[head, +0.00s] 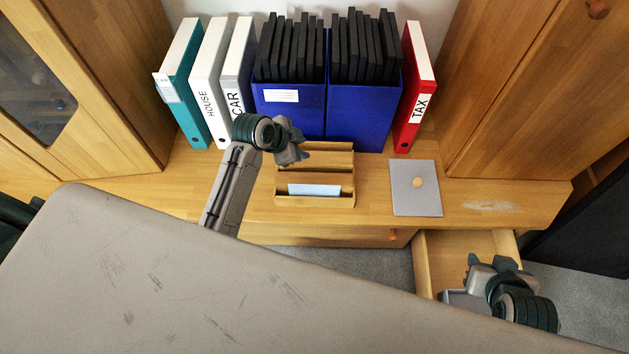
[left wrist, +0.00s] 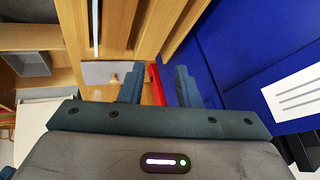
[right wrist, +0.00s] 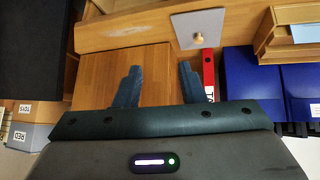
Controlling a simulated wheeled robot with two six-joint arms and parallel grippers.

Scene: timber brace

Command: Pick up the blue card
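The pale blue card (head: 314,190) stands in the front slot of a wooden letter holder (head: 315,202) on the desk. Its edge shows as a thin pale strip (left wrist: 95,25) in the left wrist view, and its face (right wrist: 306,33) shows at the right edge of the right wrist view. My left gripper (head: 298,142) is above the back of the holder, apart from the card. Its fingers (left wrist: 159,85) are spread with nothing between them. My right gripper (head: 492,262) is over the open drawer at the lower right. Its fingers (right wrist: 161,84) are apart and empty.
Blue boxes (head: 365,118) of black folders stand behind the holder, with binders on both sides, including a red one (head: 414,90). A grey plate with a round knob (head: 416,188) lies right of the holder. The drawer (head: 440,260) sticks out below the desk.

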